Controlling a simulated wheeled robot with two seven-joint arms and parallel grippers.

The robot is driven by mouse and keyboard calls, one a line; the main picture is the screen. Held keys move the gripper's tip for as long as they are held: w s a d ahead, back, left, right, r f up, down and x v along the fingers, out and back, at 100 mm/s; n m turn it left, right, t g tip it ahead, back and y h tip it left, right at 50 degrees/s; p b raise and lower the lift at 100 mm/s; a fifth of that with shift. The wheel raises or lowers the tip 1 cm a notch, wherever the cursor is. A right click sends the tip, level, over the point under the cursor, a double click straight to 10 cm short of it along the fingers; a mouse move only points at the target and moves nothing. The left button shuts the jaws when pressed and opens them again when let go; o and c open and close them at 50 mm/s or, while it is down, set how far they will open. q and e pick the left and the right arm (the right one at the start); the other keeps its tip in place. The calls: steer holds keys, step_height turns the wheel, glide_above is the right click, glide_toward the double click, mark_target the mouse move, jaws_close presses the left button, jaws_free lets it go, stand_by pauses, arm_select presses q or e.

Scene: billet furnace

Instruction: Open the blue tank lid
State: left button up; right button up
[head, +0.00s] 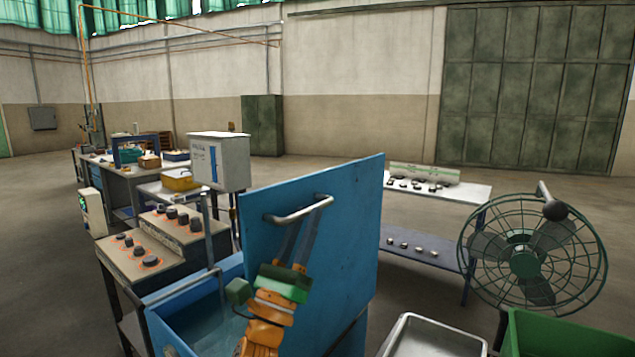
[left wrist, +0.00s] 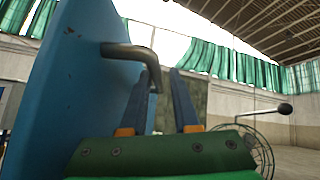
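The blue tank (head: 178,304) stands at the front centre with its top uncovered and water-like liquid inside. Its blue lid (head: 345,240) is raised steeply upright along the tank's right side; it also fills the left of the left wrist view (left wrist: 70,75). A grey bar handle (head: 290,217) sits on the lid's upper part. My left gripper (head: 312,212) is at the handle's right end, fingers pointing up, with a gap between them. In the left wrist view the handle's bent end (left wrist: 132,52) reaches beside the fingertips; firm contact is unclear. My right gripper is not in view.
A control console (head: 155,245) and a grey box (head: 220,160) stand left of and behind the tank. A green caged fan (head: 530,255), a metal tray (head: 435,338) and a green bin (head: 570,335) are at right. A white-topped table (head: 460,190) stands behind.

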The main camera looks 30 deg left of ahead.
mark_target(318, 196)
arm_select(q)
steer(key=w+r, duration=0.1)
steer(key=w+p, duration=0.1)
steer(key=w, duration=0.1)
steer(key=w+r, duration=0.1)
steer(key=shift+w+a+r+p, duration=0.3)
steer(key=shift+w+a+r, duration=0.05)
steer(key=shift+w, duration=0.05)
steer(key=shift+w+r, duration=0.2)
steer(key=shift+w, duration=0.1)
steer(key=shift+s+r, duration=0.1)
steer(key=shift+r, duration=0.1)
jaws_close()
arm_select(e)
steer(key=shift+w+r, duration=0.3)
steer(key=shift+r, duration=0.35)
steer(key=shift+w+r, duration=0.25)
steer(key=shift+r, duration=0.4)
arm_select(q)
steer(key=shift+f, duration=0.1)
